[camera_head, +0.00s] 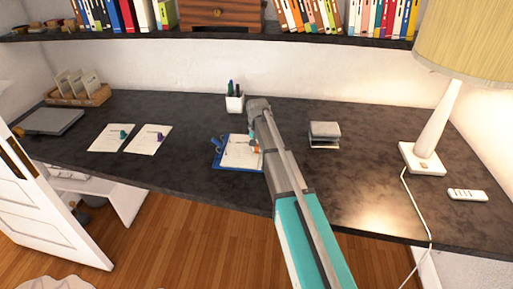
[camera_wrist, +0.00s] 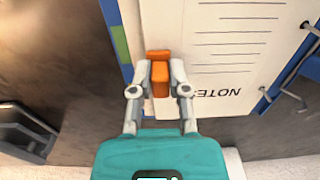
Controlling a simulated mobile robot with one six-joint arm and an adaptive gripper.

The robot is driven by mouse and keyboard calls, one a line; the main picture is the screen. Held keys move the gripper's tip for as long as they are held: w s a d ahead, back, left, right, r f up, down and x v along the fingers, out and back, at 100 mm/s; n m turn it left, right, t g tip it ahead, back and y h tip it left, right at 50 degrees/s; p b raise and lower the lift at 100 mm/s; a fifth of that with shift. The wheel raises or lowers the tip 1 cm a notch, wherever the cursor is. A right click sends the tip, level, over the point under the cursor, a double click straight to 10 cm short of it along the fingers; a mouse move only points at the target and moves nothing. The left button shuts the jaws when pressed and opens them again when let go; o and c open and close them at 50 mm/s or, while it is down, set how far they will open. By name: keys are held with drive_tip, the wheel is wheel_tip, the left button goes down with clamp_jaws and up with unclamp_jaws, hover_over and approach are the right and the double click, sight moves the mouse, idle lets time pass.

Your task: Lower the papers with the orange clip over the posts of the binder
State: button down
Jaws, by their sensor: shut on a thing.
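My gripper (camera_wrist: 159,90) is shut on the orange clip (camera_wrist: 158,62) at the edge of the white papers (camera_wrist: 235,40). The papers are printed with lines and a "NOTES" heading. In the head view the papers (camera_head: 241,152) lie over or just above the blue binder (camera_head: 217,158), and my arm hides their right part. Metal posts (camera_wrist: 290,94) of the binder (camera_wrist: 314,70) show beside the papers' right edge in the wrist view. I cannot tell whether the papers touch the binder or whether any post passes through them.
Two sheets with a teal clip (camera_head: 123,134) and a purple clip (camera_head: 159,137) lie to the left on the dark desk (camera_head: 190,185). A pen cup (camera_head: 235,103) stands behind the binder. A small grey holder (camera_head: 324,134) and a lamp (camera_head: 422,158) stand to the right.

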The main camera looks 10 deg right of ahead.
drive_tip(key=c, duration=0.5)
unclamp_jaws()
drive_tip(key=shift+c, duration=0.2)
drive_tip(key=shift+r, duration=0.1)
